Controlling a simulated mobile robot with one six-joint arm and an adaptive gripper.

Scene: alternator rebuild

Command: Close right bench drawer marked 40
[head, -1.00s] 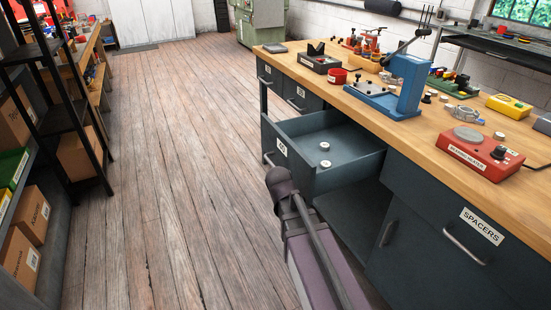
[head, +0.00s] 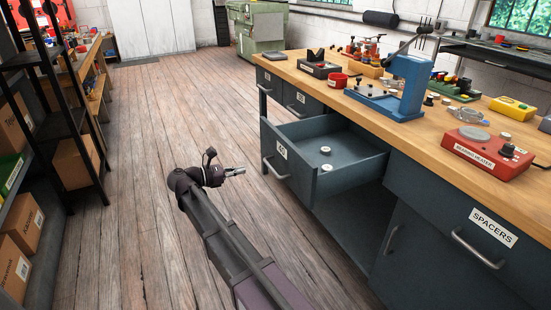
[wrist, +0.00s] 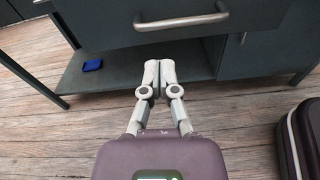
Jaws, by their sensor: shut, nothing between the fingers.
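The drawer marked 40 (head: 283,152) is pulled out from the bench in the head view. Two small pale round parts (head: 326,150) lie inside it. Its label is on the front panel, with a bar handle (head: 273,168) beside it. In the wrist view a drawer front (wrist: 100,22) with a bar handle (wrist: 181,18) crosses the top. My gripper (head: 240,171) is left of the drawer front, over the floor, apart from it. In the wrist view my gripper (wrist: 159,64) has its fingertips together with nothing between them, below the handle in the picture.
The workbench (head: 420,125) holds a blue press (head: 400,88), a red bearing heater (head: 487,150) and other tools. The spacers drawer (head: 485,238) is closed. A blue object (wrist: 92,65) lies on the lower shelf. Shelving (head: 62,110) stands at left. Floor between is clear.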

